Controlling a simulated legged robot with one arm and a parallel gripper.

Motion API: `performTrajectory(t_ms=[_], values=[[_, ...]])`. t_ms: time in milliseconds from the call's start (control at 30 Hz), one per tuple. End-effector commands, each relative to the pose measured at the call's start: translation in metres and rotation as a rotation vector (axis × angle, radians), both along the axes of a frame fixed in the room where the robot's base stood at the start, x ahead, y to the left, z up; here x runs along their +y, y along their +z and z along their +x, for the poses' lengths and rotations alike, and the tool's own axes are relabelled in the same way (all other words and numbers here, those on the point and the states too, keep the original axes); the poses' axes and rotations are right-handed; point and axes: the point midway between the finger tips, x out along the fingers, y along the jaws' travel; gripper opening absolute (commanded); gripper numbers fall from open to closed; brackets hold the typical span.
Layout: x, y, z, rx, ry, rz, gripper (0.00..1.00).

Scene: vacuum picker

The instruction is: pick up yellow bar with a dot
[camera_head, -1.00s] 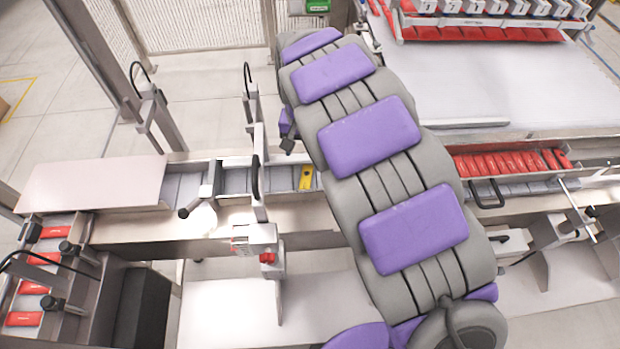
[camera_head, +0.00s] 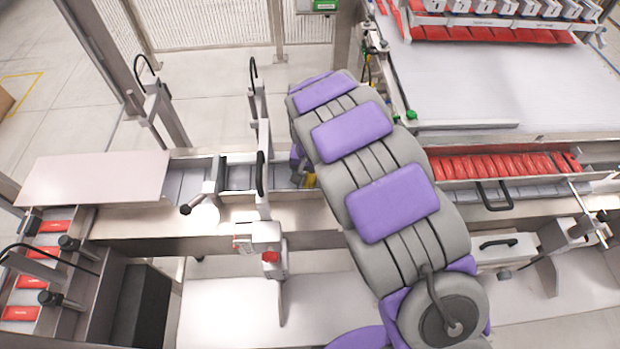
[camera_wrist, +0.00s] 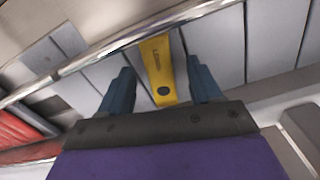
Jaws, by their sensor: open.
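The yellow bar (camera_wrist: 158,65) with a dark dot near its lower end lies in the conveyor channel in the wrist view. My gripper (camera_wrist: 160,84) is open, with its two blue fingers apart on either side of the bar's dotted end. I cannot tell whether the fingers touch the bar or how far above it they are. In the head view a little of the yellow bar (camera_head: 309,180) shows at the left edge of my arm. My arm hides the rest of it and the gripper's fingertips there.
Grey slots line the channel beside the bar. Red packs (camera_head: 500,166) fill the channel to the right. An upright bracket with a black handle (camera_head: 261,173) stands left of the bar.

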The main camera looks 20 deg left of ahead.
Motion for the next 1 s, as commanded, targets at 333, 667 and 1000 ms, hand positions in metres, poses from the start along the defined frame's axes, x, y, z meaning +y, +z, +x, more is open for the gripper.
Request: performTrajectory(t_ms=[333,667,1000], values=[[-0.0009,-0.0079,0.0000,-0.001,0.001,0.002,0.60],[-0.0005,-0.0081,0.0001,-0.001,0.001,0.002,0.28],[-0.0003,-0.0082,0.0002,-0.002,0.001,0.002,0.04]])
